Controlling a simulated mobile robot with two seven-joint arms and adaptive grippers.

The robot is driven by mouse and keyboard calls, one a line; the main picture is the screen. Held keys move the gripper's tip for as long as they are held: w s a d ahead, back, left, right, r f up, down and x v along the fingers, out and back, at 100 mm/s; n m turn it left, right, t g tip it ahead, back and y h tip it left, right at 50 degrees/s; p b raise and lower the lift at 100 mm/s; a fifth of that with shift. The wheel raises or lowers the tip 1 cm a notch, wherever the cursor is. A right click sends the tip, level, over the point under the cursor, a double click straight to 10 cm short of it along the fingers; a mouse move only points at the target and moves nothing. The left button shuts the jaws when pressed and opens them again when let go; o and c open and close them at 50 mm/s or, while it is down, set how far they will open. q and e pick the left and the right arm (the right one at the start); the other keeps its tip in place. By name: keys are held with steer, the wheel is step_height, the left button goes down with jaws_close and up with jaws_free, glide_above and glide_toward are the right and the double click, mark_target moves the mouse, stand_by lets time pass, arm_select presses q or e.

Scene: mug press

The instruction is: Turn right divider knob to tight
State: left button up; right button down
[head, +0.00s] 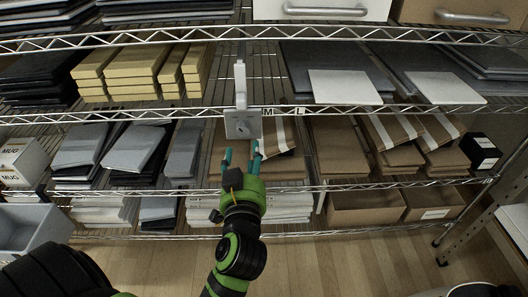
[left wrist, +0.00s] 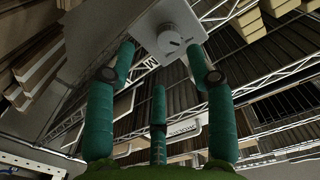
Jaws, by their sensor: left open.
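A divider knob (head: 241,129) sits on a pale square plate (head: 231,119) at the front edge of the middle shelf, below an upright white divider (head: 240,85). In the left wrist view the round knob (left wrist: 169,41) shows on its white plate (left wrist: 150,20), ahead of the fingers. I cannot read its tight or loose setting. My left gripper (head: 242,152) is open and empty just below the plate, teal fingers pointing up at it. In the left wrist view the gripper's (left wrist: 162,62) fingers are spread on either side of the knob, apart from it. My right gripper is not in view.
Wire shelf edges (head: 380,110) run across around the plate, with size labels M and L beside it. Brown packets (head: 340,148) lie right of the gripper, grey packets (head: 135,148) left. A grey bin (head: 35,228) stands at lower left. Floor is clear in front.

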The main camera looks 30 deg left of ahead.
mark_target(243, 132)
arm_select(q)
steer(key=x, duration=0.4)
steer(key=r+p+x, duration=0.1)
steer(key=x, duration=0.2)
steer(key=shift+s+a+r, duration=0.1)
steer(key=shift+s+a, duration=0.1)
steer(key=shift+a, duration=0.05)
jaws_close()
